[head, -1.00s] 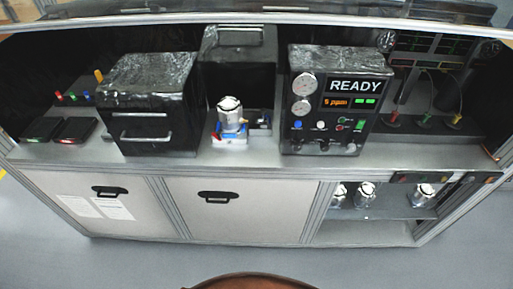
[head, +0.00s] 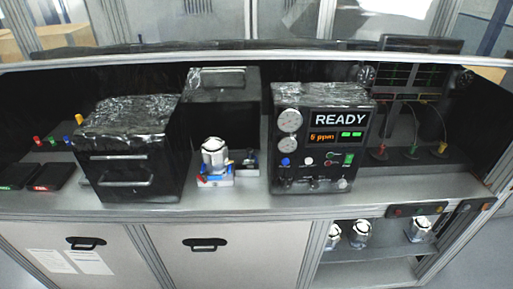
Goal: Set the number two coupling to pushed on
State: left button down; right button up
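At the right of the bench, several thin hoses rise from a row of small coloured fittings: a red fitting (head: 380,152), a green fitting (head: 411,152) and a yellow fitting (head: 441,149). I cannot read a number on any of them, so I cannot tell which is the number two coupling or whether it is pushed on. A black test unit (head: 365,176) stands left of them, with gauges and a display reading READY and 5 ppm. Neither of my grippers is in view.
A machined housing (head: 214,156) sits in a white and blue fixture (head: 215,182) before an open-fronted black box. A black handled box (head: 127,150) stands left. Several housings, including one housing (head: 360,234), stand on the lower right shelf. The bench's front strip (head: 230,200) is clear.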

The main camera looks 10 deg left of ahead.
aim_at(249, 161)
jog(key=u, duration=0.95)
jog(key=i, duration=0.6)
jog(key=z, duration=1.05)
